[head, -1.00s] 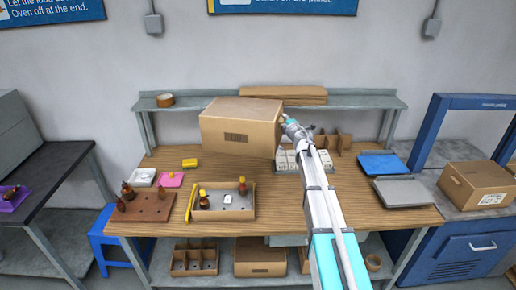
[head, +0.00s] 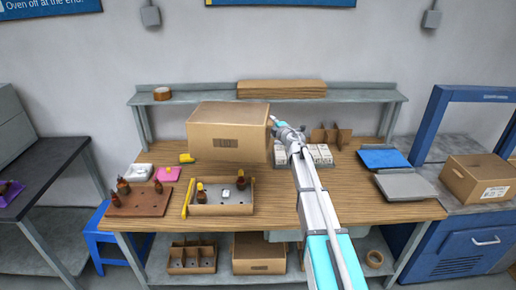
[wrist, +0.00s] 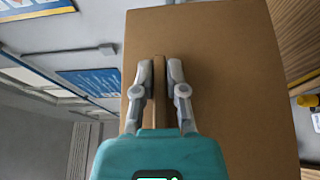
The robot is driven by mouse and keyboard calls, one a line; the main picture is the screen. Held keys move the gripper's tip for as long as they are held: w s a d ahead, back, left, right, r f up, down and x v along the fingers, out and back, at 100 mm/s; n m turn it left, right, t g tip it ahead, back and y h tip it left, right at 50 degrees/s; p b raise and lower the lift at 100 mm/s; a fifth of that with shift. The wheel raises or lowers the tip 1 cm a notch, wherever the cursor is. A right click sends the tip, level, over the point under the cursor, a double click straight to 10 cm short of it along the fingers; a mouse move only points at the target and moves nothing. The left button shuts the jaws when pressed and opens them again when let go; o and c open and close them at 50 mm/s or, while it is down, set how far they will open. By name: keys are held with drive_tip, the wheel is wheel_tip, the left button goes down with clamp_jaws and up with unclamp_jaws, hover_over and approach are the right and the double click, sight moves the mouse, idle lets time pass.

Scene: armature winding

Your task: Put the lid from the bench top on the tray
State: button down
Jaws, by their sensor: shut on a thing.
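The lid (head: 215,118) is a brown cardboard box shape with a printed mark on its front. It is held in the air above the bench top (head: 330,205), behind and above the tray as seen in the head view. My gripper (head: 274,124) is at its right side, shut on its edge. In the wrist view my gripper (wrist: 160,68) pinches a cardboard wall of the lid (wrist: 225,75). The lid's underside is hidden.
A yellow strip (head: 188,198) stands along the tray's left side. A brown board (head: 140,208) with bottles is left of it. White boxes (head: 318,154) and a cardboard divider (head: 330,136) are behind my arm. A shelf (head: 365,96) runs along the back.

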drive_tip(key=s+a+f+n+g+y+b, duration=0.1)
drive_tip(key=s+a+f+y+b, duration=0.1)
drive_tip(key=a+f+b, duration=0.4)
drive_tip(key=shift+f+n+y+b, duration=0.3)
drive_tip(key=shift+f+n+y, duration=0.1)
drive_tip(key=shift+f, duration=0.45)
drive_tip(key=shift+s, duration=0.1)
drive_tip(key=shift+f, duration=0.15)
wheel_tip(320, 180, down, 13)
drive_tip(key=b, duration=1.3)
wheel_tip(320, 180, down, 8)
drive_tip(key=b, duration=0.8)
drive_tip(key=shift+f+b, duration=0.2)
drive_tip(key=shift+b, duration=0.15)
idle(2.8)
